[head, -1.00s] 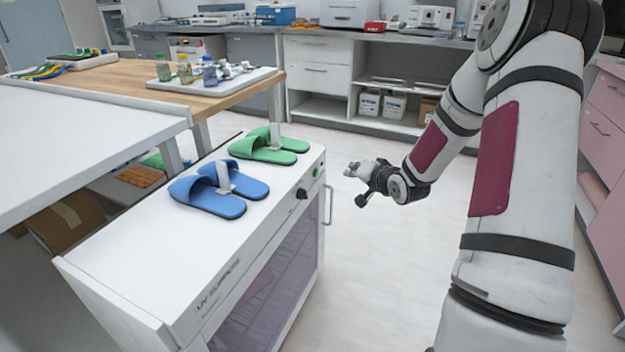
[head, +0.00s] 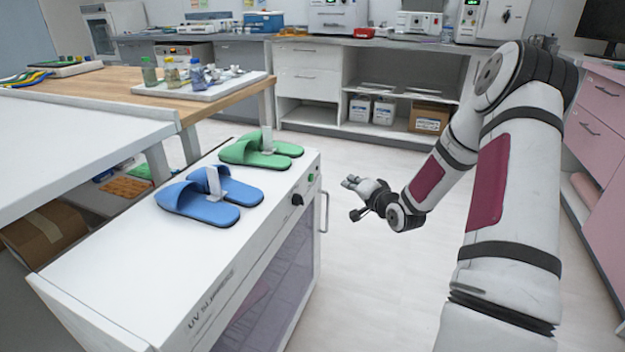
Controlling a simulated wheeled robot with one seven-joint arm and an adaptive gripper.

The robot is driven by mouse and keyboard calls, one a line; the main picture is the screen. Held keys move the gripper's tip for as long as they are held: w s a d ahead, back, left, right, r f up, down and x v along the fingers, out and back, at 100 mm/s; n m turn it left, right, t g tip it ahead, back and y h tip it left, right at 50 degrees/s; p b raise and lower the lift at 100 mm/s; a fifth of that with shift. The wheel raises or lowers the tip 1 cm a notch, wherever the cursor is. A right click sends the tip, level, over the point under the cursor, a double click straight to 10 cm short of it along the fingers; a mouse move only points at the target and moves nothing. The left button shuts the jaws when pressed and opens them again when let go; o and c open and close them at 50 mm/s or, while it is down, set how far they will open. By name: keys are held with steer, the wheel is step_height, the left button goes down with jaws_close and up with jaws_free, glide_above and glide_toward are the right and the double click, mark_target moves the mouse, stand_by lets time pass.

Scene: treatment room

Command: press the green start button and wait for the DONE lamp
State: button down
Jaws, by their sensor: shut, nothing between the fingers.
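The white UV slipper cabinet (head: 130,262) stands at the left front. Its front panel carries a small green button (head: 311,178) near the far right end, with a black knob (head: 297,199) beside it. I cannot make out a DONE lamp or its state. My gripper (head: 348,182) is shut and empty, in the air to the right of the cabinet's far end. It points left toward the panel and is apart from the button.
Blue slippers (head: 190,206) and green slippers (head: 250,153) lie on the cabinet top. A door handle (head: 325,211) sticks out from the cabinet front. A wooden table (head: 115,87) with a tray stands behind. The floor (head: 370,290) right of the cabinet is clear.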

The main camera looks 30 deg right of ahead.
steer(key=w+a+b, duration=0.1)
steer(key=w+a, duration=0.3)
steer(key=w, duration=0.2)
steer(key=shift+a, duration=0.35)
steer(key=shift+w+a, duration=0.1)
stand_by(1.2)
steer(key=shift+w+a, duration=0.15)
steer(key=shift+w, duration=0.05)
steer(key=shift+w+a+b, duration=0.25)
steer(key=shift+w+b, duration=0.05)
steer(key=shift+b, duration=0.05)
stand_by(1.0)
steer(key=shift+s+d, duration=0.5)
steer(key=shift+s, duration=0.15)
steer(key=shift+s+d+p, duration=0.2)
steer(key=shift+s+d, duration=0.6)
steer(key=shift+s, duration=0.2)
steer(key=shift+s+d+p, duration=0.15)
steer(key=shift+s+d, duration=0.6)
steer(key=shift+s, duration=0.25)
